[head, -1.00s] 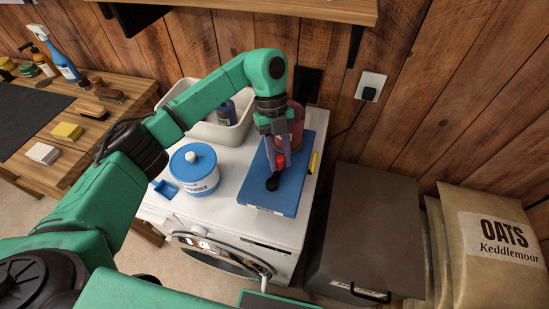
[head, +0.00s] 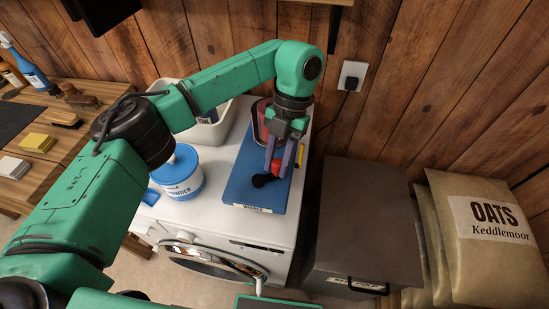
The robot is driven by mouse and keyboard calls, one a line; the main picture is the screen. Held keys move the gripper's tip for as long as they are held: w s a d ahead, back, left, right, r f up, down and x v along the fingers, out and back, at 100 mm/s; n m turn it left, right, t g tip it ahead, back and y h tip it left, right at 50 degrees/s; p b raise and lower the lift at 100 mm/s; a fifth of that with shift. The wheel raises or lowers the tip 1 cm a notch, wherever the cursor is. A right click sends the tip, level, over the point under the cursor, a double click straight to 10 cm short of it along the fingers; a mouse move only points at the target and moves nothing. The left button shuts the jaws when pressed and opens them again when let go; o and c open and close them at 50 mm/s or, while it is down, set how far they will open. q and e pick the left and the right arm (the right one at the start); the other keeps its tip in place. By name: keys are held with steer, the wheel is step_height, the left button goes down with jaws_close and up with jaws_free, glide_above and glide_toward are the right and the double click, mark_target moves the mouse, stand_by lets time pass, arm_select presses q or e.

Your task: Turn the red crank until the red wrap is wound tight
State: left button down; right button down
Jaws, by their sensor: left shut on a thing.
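The red crank (head: 277,164) stands over the blue board on top of the white washing machine. Its black knob (head: 262,180) points down and to the left. My left gripper (head: 279,168) comes down from above and is shut on the red crank, with a finger on each side. The red wrap (head: 261,112) is a rounded reddish roll behind the gripper, partly hidden by my arm; I cannot tell how tight it is. My right gripper is not in view.
The blue board (head: 240,188) lies on the washing machine (head: 215,222). A blue-lidded powder tub (head: 181,182) and a pale basin (head: 218,128) stand to the left. A yellow marker (head: 290,143) lies at right. A grey bin (head: 362,225) and oats sacks (head: 485,240) stand right.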

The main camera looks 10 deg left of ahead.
arm_select(q)
steer(key=shift+s+d+m+t+y, duration=0.15)
steer(key=shift+s+m+y, duration=0.15)
steer(key=shift+m, duration=0.55)
steer(key=shift+s+d+m+t+y, duration=0.15)
steer(key=shift+s+m+y, duration=0.15)
steer(key=shift+m, duration=0.55)
steer(key=shift+a, duration=0.1)
steer(key=c, duration=0.6)
jaws_free()
steer(key=shift+s, duration=0.1)
steer(key=v, duration=0.7)
steer(key=shift+r, duration=0.25)
